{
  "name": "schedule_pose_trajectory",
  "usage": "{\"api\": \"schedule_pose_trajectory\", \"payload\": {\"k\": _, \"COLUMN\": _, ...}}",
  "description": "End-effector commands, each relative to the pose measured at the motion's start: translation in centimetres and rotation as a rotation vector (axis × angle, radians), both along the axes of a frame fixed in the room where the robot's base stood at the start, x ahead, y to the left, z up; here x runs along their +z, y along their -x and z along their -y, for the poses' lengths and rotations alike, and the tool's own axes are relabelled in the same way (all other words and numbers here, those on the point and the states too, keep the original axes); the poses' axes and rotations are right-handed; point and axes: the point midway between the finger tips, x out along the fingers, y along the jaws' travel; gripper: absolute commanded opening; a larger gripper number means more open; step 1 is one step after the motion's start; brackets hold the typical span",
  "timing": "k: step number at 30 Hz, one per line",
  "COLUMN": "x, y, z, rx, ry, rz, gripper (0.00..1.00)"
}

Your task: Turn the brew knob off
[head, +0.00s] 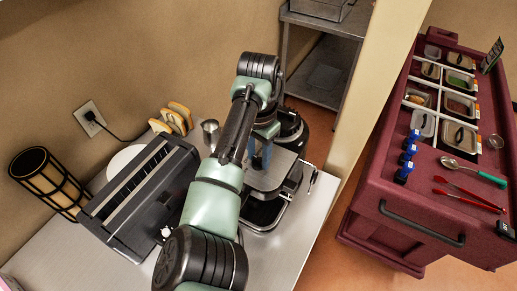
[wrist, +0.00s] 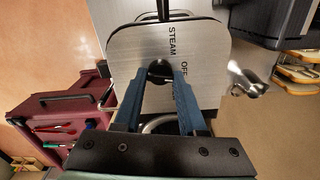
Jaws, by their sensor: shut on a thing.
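The coffee machine (head: 268,178) stands on the steel counter with a flat brushed-metal panel (wrist: 205,45) on it. In the wrist view a round black knob (wrist: 160,67) sits on that panel. The labels STEAM and OFF are printed beside the knob; any brew label is hidden or out of view. My gripper (wrist: 159,75) has its blue fingers on either side of the knob and is shut on it. The knob's pointer direction cannot be made out. In the head view my arm hides the knob, and part of a blue finger shows over the machine.
A dark red food cart (head: 400,215) with trays and utensils is at the right. The counter in front of the machine is clear.

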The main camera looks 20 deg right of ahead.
Motion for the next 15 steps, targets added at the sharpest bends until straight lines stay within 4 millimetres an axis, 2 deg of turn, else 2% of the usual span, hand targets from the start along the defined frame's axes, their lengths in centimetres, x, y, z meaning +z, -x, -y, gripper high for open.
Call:
{"api": "schedule_pose_trajectory", "payload": {"k": 6, "x": 0.20, "y": -0.01, "z": 0.05, "rx": 0.096, "ry": 0.001, "rz": 0.001, "gripper": 0.00}}
{"api": "schedule_pose_trajectory", "payload": {"k": 15, "x": 0.17, "y": -0.09, "z": 0.00, "rx": 0.146, "ry": 0.000, "rz": 0.004, "gripper": 0.00}}
